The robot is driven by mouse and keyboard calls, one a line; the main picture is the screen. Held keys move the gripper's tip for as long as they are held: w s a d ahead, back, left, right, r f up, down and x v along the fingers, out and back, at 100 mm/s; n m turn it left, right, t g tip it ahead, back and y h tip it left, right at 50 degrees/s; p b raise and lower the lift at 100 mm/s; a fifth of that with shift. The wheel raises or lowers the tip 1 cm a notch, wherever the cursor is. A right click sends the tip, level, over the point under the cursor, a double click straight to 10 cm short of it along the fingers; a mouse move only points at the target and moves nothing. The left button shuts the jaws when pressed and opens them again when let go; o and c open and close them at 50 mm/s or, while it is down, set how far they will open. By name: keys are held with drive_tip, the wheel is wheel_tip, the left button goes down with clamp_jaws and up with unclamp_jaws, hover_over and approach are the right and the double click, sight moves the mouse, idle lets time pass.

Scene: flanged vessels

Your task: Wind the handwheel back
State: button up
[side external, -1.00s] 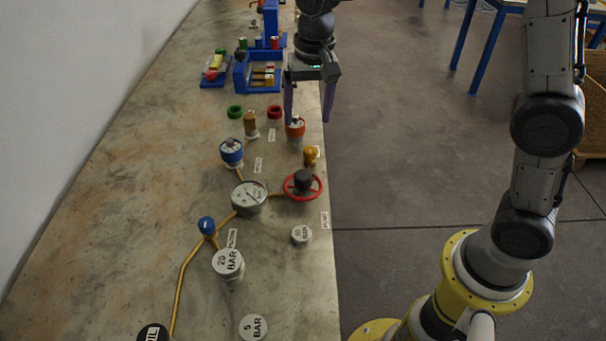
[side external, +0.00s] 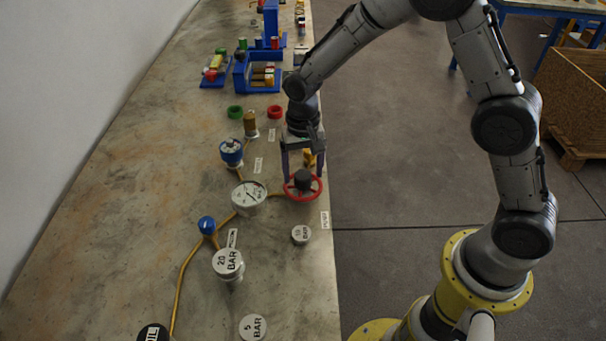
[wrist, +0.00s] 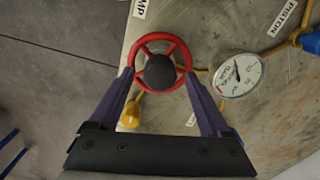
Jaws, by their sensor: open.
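The red handwheel (side external: 303,197) with its dark hub (side external: 303,179) stands near the right edge of the bench. In the wrist view the handwheel (wrist: 137,51) lies ahead of my fingertips, its hub (wrist: 160,71) roughly centred between them. My gripper (side external: 302,180) is open and points down at the wheel, one finger on each side of the hub. In the wrist view my gripper (wrist: 160,78) has its fingertips by the lower part of the rim. I cannot tell whether they touch it.
A yellow fitting (wrist: 131,112) is close beside one finger. A small 10 bar weight (side external: 301,234) stands in front. A blue-topped vessel (side external: 232,152) is behind left.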

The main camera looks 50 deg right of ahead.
drive_tip(key=shift+f, duration=0.9)
clamp_jaws()
drive_tip(key=shift+n, duration=0.3)
